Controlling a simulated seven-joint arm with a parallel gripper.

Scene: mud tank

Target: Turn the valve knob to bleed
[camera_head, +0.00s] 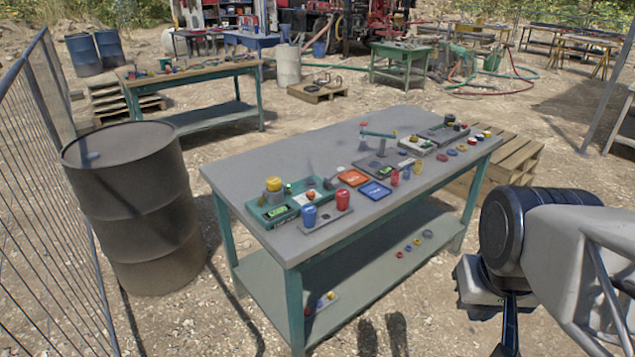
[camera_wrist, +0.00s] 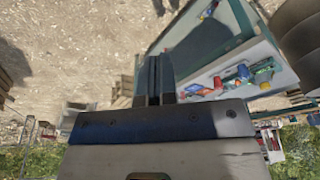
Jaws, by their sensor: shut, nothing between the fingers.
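The grey-topped work table (camera_head: 240,180) has several small devices along its front and right edges. A green unit (camera_head: 283,214) with a yellow knob (camera_head: 273,184) sits at the left end. A small stand with a blue bar-shaped lever (camera_head: 378,134) is right of the middle. I cannot tell which of these is the valve knob, and no bleed marking is readable. My gripper (camera_head: 508,325) hangs right of the table, clear of everything on it. In the wrist view its two fingers (camera_wrist: 153,82) are together and empty, and the table (camera_wrist: 205,75) shows at upper right.
Red and blue cups (camera_head: 342,200) stand by the front edge, with orange and blue trays (camera_head: 375,189) beside them. A dark barrel (camera_head: 133,205) is left of the table and a wooden pallet (camera_head: 512,150) is behind its right end. Open gravel lies in front.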

